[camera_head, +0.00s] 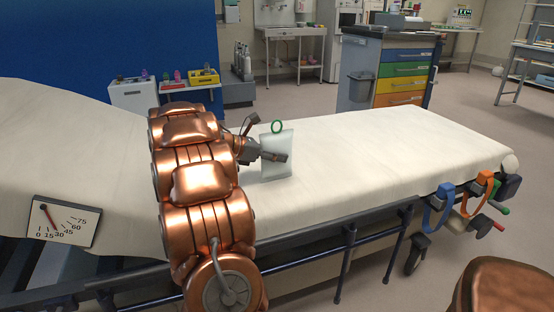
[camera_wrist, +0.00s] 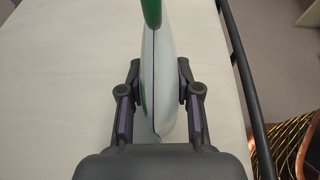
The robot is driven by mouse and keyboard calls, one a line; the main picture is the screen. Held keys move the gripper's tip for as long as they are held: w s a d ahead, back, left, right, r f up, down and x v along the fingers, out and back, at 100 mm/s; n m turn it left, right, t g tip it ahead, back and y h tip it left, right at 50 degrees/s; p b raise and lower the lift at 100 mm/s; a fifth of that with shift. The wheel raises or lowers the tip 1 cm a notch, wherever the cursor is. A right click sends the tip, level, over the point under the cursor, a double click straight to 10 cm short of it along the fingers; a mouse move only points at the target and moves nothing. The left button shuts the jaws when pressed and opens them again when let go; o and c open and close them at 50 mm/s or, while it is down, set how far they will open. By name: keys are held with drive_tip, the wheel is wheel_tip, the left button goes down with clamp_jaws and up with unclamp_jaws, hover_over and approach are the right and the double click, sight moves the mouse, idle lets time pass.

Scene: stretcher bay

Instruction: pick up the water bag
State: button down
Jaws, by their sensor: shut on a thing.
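The water bag (camera_head: 278,157) is a pale, whitish pouch with a green ring at its top. It stands upright over the white stretcher mattress (camera_head: 400,140). My gripper (camera_head: 283,157) reaches it from the left, with a finger across its face. In the wrist view the bag (camera_wrist: 159,70) is seen edge-on, its green ring at the top of the picture. My gripper's two fingers (camera_wrist: 159,95) press on it from both sides. I cannot tell whether its lower edge touches the mattress.
A dark rail (camera_head: 375,200) runs along the stretcher's near side, with blue and orange straps (camera_head: 473,195) at the right. An angle gauge (camera_head: 66,221) is at the left. A cart with coloured drawers (camera_head: 402,75) stands behind. The mattress right of the bag is clear.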

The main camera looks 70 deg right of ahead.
sight(275, 143)
drive_tip(key=shift+r, duration=0.1)
wheel_tip(275, 143, up, 3)
drive_tip(key=shift+r+p, duration=0.2)
drive_tip(key=shift+p, duration=0.6)
drive_tip(key=shift+w+a+r, duration=0.1)
drive_tip(key=shift+a+r, duration=0.05)
drive_tip(key=shift+a, duration=0.1)
drive_tip(key=w+a+r+p, duration=0.1)
drive_tip(key=w+a+p, duration=0.1)
drive_tip(key=a, duration=1.3)
drive_tip(key=shift+w+p, duration=0.35)
drive_tip(key=shift+w, duration=0.25)
